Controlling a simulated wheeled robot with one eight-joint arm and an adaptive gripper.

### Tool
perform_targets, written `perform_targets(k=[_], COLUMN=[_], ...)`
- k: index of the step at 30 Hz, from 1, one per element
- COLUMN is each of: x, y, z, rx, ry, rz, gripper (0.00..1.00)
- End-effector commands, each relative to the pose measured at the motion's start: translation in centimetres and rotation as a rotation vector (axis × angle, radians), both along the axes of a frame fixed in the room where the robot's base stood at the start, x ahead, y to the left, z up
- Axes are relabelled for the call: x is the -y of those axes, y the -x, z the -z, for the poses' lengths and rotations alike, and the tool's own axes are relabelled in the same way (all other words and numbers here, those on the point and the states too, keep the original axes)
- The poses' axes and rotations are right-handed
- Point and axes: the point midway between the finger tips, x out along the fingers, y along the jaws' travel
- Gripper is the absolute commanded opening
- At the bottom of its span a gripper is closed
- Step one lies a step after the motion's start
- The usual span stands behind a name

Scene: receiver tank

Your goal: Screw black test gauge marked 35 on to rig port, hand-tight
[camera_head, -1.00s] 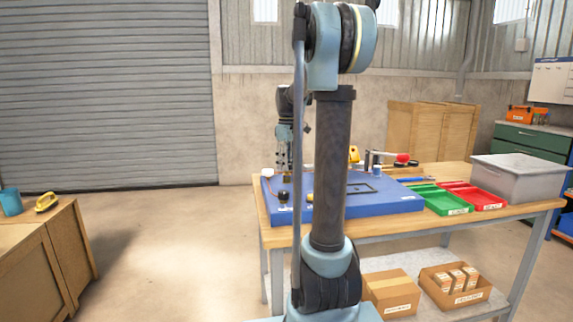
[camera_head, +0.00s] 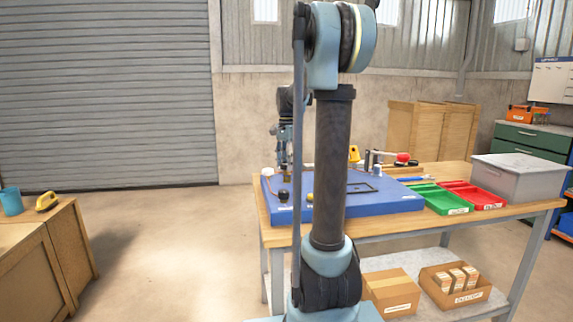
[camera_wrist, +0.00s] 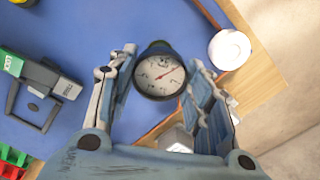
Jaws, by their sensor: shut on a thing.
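In the head view my gripper (camera_head: 284,160) points down over the left back part of the blue rig board (camera_head: 390,205). The gauge cannot be made out clearly there. The rig port is hidden from both views, so I cannot tell whether the gauge touches it.
A white round part (camera_wrist: 229,48) lies to the right of the gauge in the wrist view. A black knob (camera_head: 283,196) stands near the board's front left. Green (camera_head: 446,207) and red (camera_head: 484,202) trays and a grey bin (camera_head: 520,178) occupy the bench's right side.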

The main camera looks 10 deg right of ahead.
Motion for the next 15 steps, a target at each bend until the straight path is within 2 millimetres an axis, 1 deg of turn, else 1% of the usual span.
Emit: perform_targets(k=[1,3,6,9,14,15], x=[0.04,0.06,0.09,0.10,0.13,0.13], y=[-0.35,-0.35,-0.34,-0.34,-0.35,-0.34], z=[-0.05,-0.04,-0.03,-0.03,-0.04,-0.04], rx=[0.007,0.008,0.007,0.007,0.007,0.006], ry=[0.001,0.001,0.000,0.001,0.001,0.002], rz=[0.077,0.190,0.298,0.331,0.329,0.329], gripper=[0.00,0.00,0.00,0.00,0.00,0.55])
